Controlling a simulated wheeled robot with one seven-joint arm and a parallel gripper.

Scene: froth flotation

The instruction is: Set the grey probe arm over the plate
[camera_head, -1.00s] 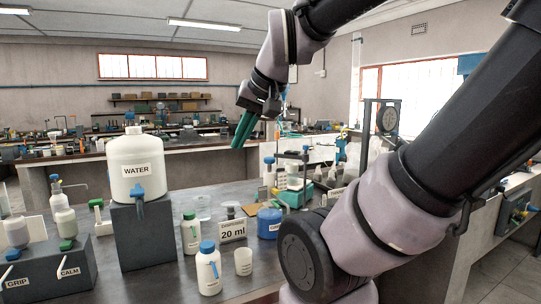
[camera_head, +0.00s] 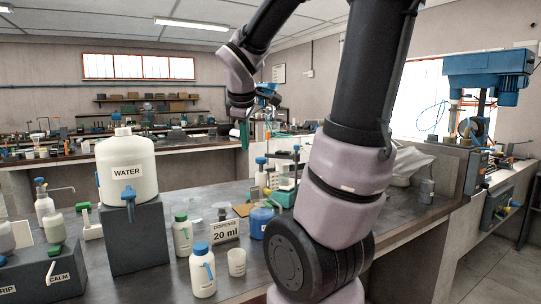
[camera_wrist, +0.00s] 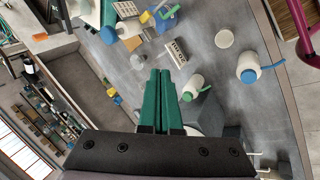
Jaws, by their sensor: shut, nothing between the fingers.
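My gripper (camera_head: 243,135) hangs above the bench in the head view, left of my forearm. Its green fingers are together and empty in the wrist view (camera_wrist: 158,80). A teal-based device (camera_head: 284,197) with a dark stand beside it (camera_head: 285,157) stands on the bench, lower than my gripper and to its right. It is partly cut off by my arm. I cannot clearly make out the grey probe arm or its plate; they may be at this device or hidden behind my arm. In the wrist view, teal parts (camera_wrist: 108,20) show near the top edge, apart from the fingertips.
A WATER tank (camera_head: 125,165) stands on a dark block at left. White bottles (camera_head: 202,272), a cup (camera_head: 237,262), a "20 ml" sign (camera_head: 225,231) and a blue container (camera_head: 261,222) crowd the bench front. A blue machine (camera_head: 487,65) is at right.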

